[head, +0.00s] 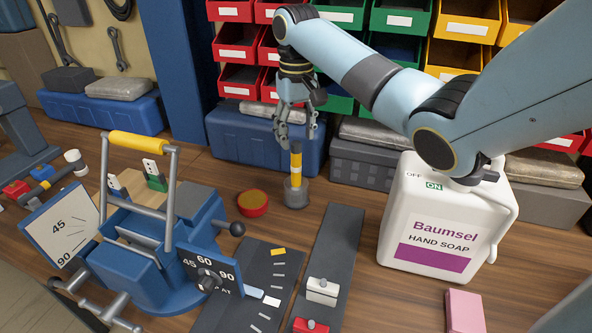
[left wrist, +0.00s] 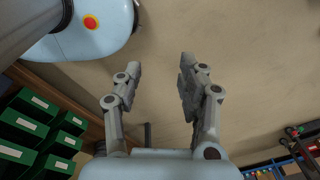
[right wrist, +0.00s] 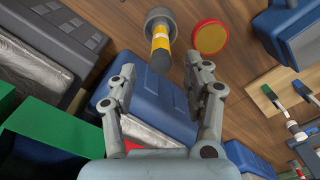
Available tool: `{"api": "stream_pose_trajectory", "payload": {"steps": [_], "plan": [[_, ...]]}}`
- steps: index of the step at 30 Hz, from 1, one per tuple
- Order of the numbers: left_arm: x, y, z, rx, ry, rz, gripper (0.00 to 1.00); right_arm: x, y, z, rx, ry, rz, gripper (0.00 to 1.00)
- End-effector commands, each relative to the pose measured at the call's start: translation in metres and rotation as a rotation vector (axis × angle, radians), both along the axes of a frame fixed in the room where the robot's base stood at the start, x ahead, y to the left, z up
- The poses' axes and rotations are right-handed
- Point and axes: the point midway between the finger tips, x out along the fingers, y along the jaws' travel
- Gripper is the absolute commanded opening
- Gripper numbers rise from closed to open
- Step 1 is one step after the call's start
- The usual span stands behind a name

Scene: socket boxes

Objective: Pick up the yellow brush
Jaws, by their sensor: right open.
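The yellow brush (head: 296,168) stands upright in a small grey round holder (head: 296,194) on the wooden bench, left of the hand soap bottle. It has yellow and white bands and a dark tip. In the right wrist view the brush (right wrist: 161,42) lies just ahead of the fingertips, between their lines. My right gripper (head: 297,132) is open and empty, pointing down just above the brush, apart from it. In the left wrist view my left gripper (left wrist: 161,66) has its fingers apart with nothing between them, facing a plain beige surface.
A red round tin with a yellowish top (head: 252,203) stands close left of the holder. Blue boxes (head: 262,138) stand behind. The blue vise (head: 150,265) is at left, the white hand soap bottle (head: 425,215) at right. Dark mats lie in front.

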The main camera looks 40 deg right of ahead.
Motion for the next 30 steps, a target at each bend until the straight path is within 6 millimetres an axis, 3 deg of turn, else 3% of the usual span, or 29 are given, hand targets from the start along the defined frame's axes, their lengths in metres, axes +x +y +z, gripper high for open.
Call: {"api": "stream_pose_trajectory", "payload": {"steps": [9, 18, 30], "plan": [[0.021, -0.001, 0.009, -0.001, -0.032, -0.001, 0.40, -0.001, 0.002, -0.045, 0.001, 0.003, 0.000, 0.50], [0.016, -0.002, 0.008, -0.002, -0.024, 0.000, 0.40, -0.001, 0.001, -0.050, -0.001, 0.000, 0.000, 0.49], [0.012, -0.003, 0.008, -0.004, -0.018, 0.000, 0.40, -0.001, 0.001, -0.050, -0.001, 0.000, 0.000, 0.00]]}}
